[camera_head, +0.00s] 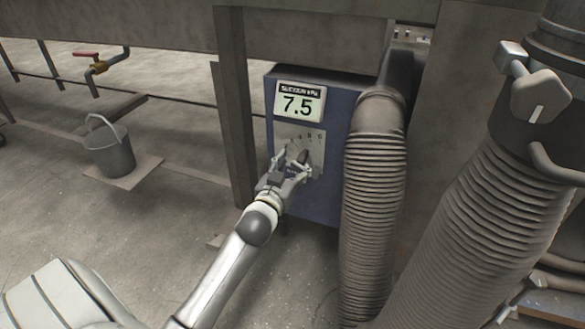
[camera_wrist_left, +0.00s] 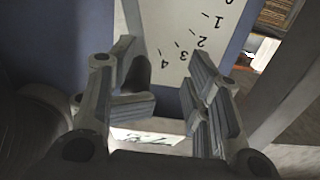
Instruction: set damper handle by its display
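A blue box (camera_head: 318,205) carries a display (camera_head: 299,102) labelled suction that reads 7.5. Below it is a pale scale plate (camera_head: 313,138) with numbered marks. A dark piece at the plate, which looks like the damper handle (camera_head: 304,156), is mostly hidden by my left gripper (camera_head: 292,163). In the left wrist view the plate (camera_wrist_left: 185,25) shows the marks 1 to 4. My right gripper is not in view.
A ribbed hose (camera_head: 375,200) hangs just right of the box, and a larger one (camera_head: 480,200) stands further right. A metal post (camera_head: 232,110) is close on the left. A bucket (camera_head: 110,150) and a red-handled tap (camera_head: 95,62) are far left. The floor between is clear.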

